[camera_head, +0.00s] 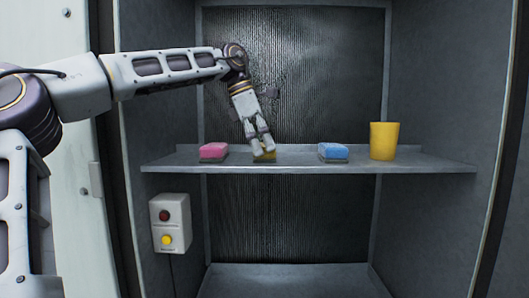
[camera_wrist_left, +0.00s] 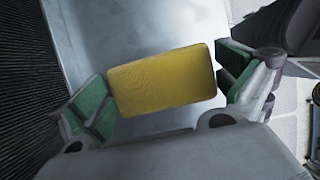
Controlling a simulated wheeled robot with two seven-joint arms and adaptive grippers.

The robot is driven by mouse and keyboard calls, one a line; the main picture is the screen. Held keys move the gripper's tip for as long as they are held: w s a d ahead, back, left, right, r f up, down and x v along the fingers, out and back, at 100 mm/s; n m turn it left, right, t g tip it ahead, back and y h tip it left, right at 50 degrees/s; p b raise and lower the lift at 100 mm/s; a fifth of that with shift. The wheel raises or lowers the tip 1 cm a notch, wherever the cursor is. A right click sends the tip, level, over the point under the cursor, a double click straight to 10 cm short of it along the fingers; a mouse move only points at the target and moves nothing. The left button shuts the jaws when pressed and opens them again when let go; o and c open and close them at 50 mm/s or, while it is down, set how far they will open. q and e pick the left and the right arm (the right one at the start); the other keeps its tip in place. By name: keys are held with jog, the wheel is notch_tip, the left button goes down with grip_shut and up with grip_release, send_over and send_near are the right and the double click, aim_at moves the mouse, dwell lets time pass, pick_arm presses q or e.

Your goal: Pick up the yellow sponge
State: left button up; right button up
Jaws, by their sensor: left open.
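The yellow sponge (camera_wrist_left: 162,82) lies on the metal shelf between the two fingers of my left gripper (camera_wrist_left: 166,98) in the left wrist view. The left gripper is open, with a green-padded finger at each end of the sponge. The left finger looks very close to the sponge; I cannot tell if it touches. In the head view, my left gripper (camera_head: 263,150) points down over the sponge (camera_head: 264,157) and hides most of it. My right gripper is not in view.
On the same shelf (camera_head: 310,167), a pink sponge (camera_head: 213,152) lies left of the gripper. A blue sponge (camera_head: 333,152) and a yellow cup (camera_head: 384,141) stand to its right. A control box (camera_head: 170,223) with red and yellow buttons hangs below left. Ribbed panels back the shelf.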

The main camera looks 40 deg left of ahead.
aim_at(264, 145)
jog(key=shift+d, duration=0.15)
pick_arm(q)
jog(key=c, duration=0.5)
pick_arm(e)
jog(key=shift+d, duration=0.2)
pick_arm(q)
jog(key=shift+r, duration=0.2)
jog(key=shift+d+r+b, duration=0.1)
jog(key=shift+r+b, duration=0.2)
jog(key=shift+r, duration=1.25)
jog(key=shift+s+d+f+b, duration=0.1)
jog(key=shift+s+d+b, duration=0.3)
jog(key=shift+s+d, duration=0.3)
jog(key=shift+s+d+b, duration=0.7)
jog(key=shift+s+d, duration=1)
jog(key=shift+s, duration=0.4)
jog(key=shift+s+d+b, duration=0.75)
jog(key=shift+s+d, duration=0.9)
jog(key=shift+s, duration=0.4)
jog(key=shift+s+d+b, duration=0.7)
jog(key=shift+s+d, duration=1)
jog(key=shift+s, duration=0.4)
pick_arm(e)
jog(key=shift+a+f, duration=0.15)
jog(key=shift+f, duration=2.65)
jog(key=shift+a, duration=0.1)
